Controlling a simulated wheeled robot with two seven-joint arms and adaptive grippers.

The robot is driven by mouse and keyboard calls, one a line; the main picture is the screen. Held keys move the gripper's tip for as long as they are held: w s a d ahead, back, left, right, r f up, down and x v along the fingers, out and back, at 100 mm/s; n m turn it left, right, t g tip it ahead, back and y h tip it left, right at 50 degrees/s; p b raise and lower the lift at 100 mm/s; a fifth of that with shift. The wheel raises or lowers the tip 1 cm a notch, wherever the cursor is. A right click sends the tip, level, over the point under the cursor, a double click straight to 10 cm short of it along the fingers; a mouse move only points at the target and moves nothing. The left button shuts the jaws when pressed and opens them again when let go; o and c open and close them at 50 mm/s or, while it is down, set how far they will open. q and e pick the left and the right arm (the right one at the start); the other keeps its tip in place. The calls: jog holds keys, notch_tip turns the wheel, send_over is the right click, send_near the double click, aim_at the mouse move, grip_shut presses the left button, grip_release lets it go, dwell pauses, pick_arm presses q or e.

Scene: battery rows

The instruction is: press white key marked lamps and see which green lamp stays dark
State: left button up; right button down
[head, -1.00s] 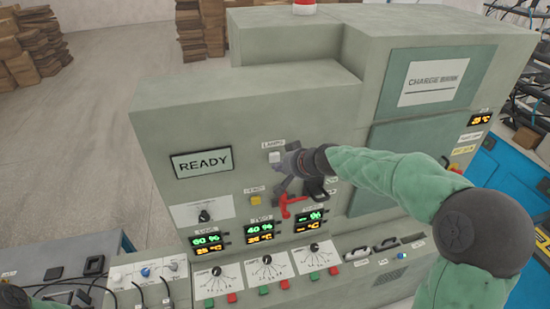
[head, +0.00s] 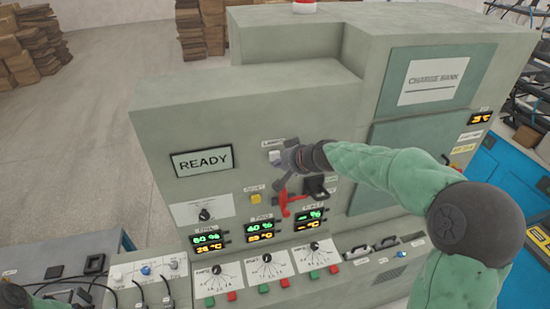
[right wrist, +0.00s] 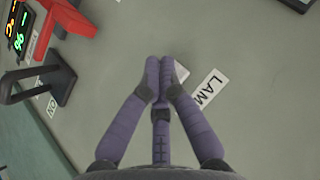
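The white key (head: 274,156) sits under the LAMPS label (head: 273,142) on the grey cabinet front, right of the READY screen. My right gripper (head: 281,160) is at the key in the head view. In the right wrist view its two fingers (right wrist: 166,66) are shut with their tips together, beside the LAMPS label (right wrist: 210,86). The fingers hide most of the key there, so I cannot tell whether they touch or press it. I cannot make out a distinct row of green lamps. My left gripper is out of view.
A red handle (head: 286,203) and a black handle (head: 317,186) stick out just below my right gripper. A yellow button (head: 256,198) lies lower left. Lit number displays (head: 260,231) and dials (head: 267,268) are below. The READY screen (head: 202,161) is left.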

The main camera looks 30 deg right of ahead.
jog(key=shift+w, duration=0.15)
dwell(0.6)
jog(key=shift+w+d, duration=0.1)
jog(key=shift+w, duration=0.15)
jog(key=shift+w+d, duration=0.1)
jog(key=shift+w, duration=0.25)
dwell(0.8)
jog(key=shift+s, duration=0.1)
jog(key=shift+s+a+b, duration=0.2)
jog(key=shift+s+b, duration=0.3)
jog(key=shift+s, duration=0.15)
jog(key=shift+s+a+b, duration=0.2)
jog(key=shift+s+b, duration=0.05)
jog(key=shift+s, duration=0.55)
jog(key=shift+s+a+b, duration=0.2)
jog(key=shift+s+b, duration=0.1)
jog(key=shift+s, duration=0.55)
jog(key=shift+s+a+b, duration=0.2)
jog(key=shift+s+b, duration=0.05)
jog(key=shift+s, duration=0.55)
